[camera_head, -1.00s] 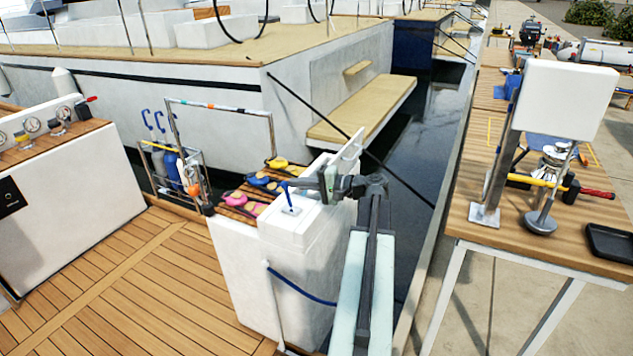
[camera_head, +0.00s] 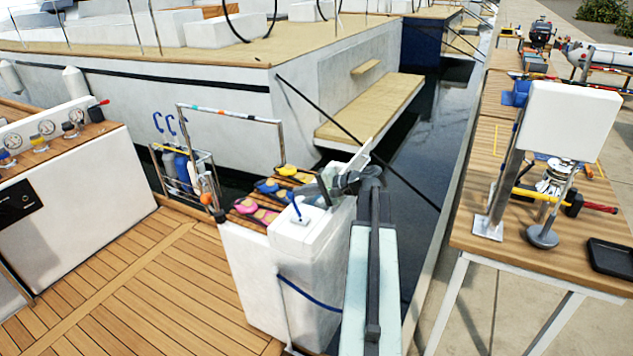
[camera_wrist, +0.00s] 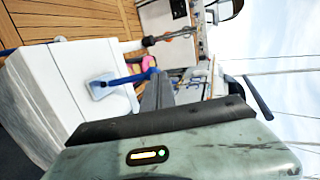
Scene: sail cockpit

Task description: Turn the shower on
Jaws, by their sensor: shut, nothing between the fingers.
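A blue lever (camera_head: 297,208) stands on a small pale square plate on top of the white box (camera_head: 302,235) at the deck's edge. In the wrist view the blue lever (camera_wrist: 125,79) slants up from its plate (camera_wrist: 101,86), and its free end lies close to the finger tips. My gripper (camera_head: 322,188) is above the box, just right of the lever in the head view. In the wrist view my gripper (camera_wrist: 158,88) is shut and empty. I cannot tell whether the fingers touch the lever.
A blue hose (camera_head: 308,293) hangs along the box's side. Colored handled items (camera_head: 268,187) lie on a slatted shelf behind the lever. A metal rail (camera_head: 230,110) rises behind. A workbench (camera_head: 475,240) stands at right. Open teak deck (camera_head: 130,290) lies at left.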

